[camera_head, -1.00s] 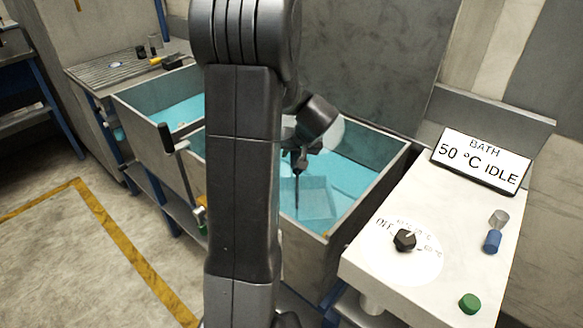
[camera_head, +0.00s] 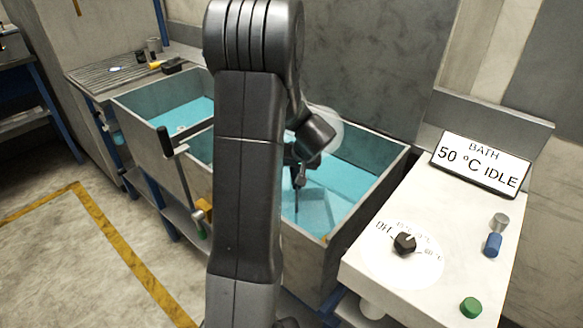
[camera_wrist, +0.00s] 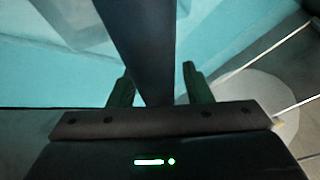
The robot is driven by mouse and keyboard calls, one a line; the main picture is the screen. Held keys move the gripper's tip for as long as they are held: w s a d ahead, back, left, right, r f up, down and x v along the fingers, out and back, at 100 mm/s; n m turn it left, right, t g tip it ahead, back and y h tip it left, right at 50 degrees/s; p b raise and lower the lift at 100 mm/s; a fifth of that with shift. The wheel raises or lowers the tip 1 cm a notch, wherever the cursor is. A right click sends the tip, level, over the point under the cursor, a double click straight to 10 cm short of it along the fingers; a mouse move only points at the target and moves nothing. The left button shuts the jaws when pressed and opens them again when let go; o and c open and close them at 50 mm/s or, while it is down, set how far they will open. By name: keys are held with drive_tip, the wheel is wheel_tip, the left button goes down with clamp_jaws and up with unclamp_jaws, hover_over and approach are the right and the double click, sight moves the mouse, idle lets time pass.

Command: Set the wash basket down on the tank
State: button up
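The tank (camera_head: 372,205) is a grey metal basin with blue water, in the middle of the head view. The wash basket (camera_head: 318,208) shows as a pale, box-like outline low inside its right section, blurred by the water. A thin dark rod (camera_head: 296,202) runs down from my gripper (camera_head: 301,178) towards it. In the wrist view my gripper (camera_wrist: 158,88) has its two green fingers on either side of a dark upright bar (camera_wrist: 147,45), which looks like the basket's handle. My arm hides much of the tank's middle.
A white control panel (camera_head: 385,285) with a black knob, a blue-grey part, a green button and a "BATH 50 °C IDLE" sign (camera_head: 481,163) stands close at the right. A second blue bath (camera_head: 188,115) and a slatted bench (camera_head: 120,75) are at the left.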

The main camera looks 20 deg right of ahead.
drive_tip(key=shift+r, duration=0.2)
drive_tip(key=v, duration=1.2)
drive_tip(key=shift+f, duration=0.1)
idle(0.8)
